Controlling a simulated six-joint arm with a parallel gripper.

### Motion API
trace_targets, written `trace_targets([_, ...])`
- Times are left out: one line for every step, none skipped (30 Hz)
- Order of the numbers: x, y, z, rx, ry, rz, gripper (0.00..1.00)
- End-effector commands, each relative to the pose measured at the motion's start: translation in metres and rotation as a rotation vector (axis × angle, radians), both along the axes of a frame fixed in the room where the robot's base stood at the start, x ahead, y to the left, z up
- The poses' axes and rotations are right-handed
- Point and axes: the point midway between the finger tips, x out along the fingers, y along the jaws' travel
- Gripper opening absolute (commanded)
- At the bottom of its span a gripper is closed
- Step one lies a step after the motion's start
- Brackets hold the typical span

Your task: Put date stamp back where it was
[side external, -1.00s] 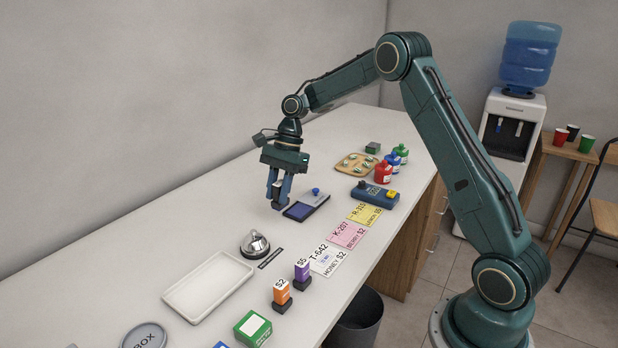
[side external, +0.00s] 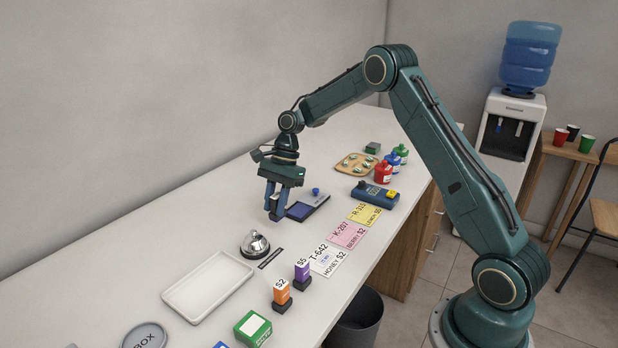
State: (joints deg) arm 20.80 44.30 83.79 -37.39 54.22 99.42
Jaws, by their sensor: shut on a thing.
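My gripper (side external: 275,205) is shut on a small dark block at its fingertips, which appears to be the date stamp (side external: 276,215). Most of it is hidden by the fingers. It is just left of the flat ink pad (side external: 300,211), which has a blue surface and a blue knob on its open lid. I cannot tell whether the block touches the counter. A thin dark label strip (side external: 270,258) lies on the counter in front of the gripper, beside the bell.
A silver bell (side external: 255,245) and white tray (side external: 209,287) stand nearer the camera. Orange (side external: 282,293) and purple (side external: 302,271) stamps stand near the front edge. Three printed cards, including a pink one (side external: 347,235), lie to the right. Counter along the wall is clear.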

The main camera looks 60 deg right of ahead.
Motion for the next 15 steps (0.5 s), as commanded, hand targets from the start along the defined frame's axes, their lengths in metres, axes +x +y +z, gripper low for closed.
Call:
trace_targets([0.000,0.000,-0.001,0.000,0.000,0.000,0.11])
trace_targets([0.000,0.000,-0.002,0.000,0.000,0.000,0.11])
trace_targets([0.000,0.000,-0.004,0.000,0.000,0.000,0.11])
trace_targets([0.000,0.000,-0.007,0.000,0.001,0.000,0.11])
trace_targets([0.000,0.000,-0.010,0.000,0.002,0.001,0.11])
trace_targets([-0.001,0.000,-0.014,0.000,0.003,0.001,0.11])
trace_targets([-0.001,0.000,-0.017,0.000,0.002,0.001,0.11])
trace_targets([0.000,0.000,-0.021,0.000,0.002,0.001,0.11])
trace_targets([0.000,0.000,-0.025,0.000,0.001,0.000,0.11])
trace_targets([0.000,0.000,-0.029,0.000,0.002,0.001,0.11])
trace_targets([0.000,0.000,-0.032,0.000,0.002,0.001,0.11])
trace_targets([0.000,0.000,-0.035,0.000,0.002,0.001,0.11])
trace_targets([0.000,0.000,-0.037,0.000,0.001,0.000,0.11])
trace_targets([0.000,0.000,-0.038,-0.001,0.000,0.001,0.11])
trace_targets([0.000,0.000,-0.039,-0.001,0.000,0.001,0.11])
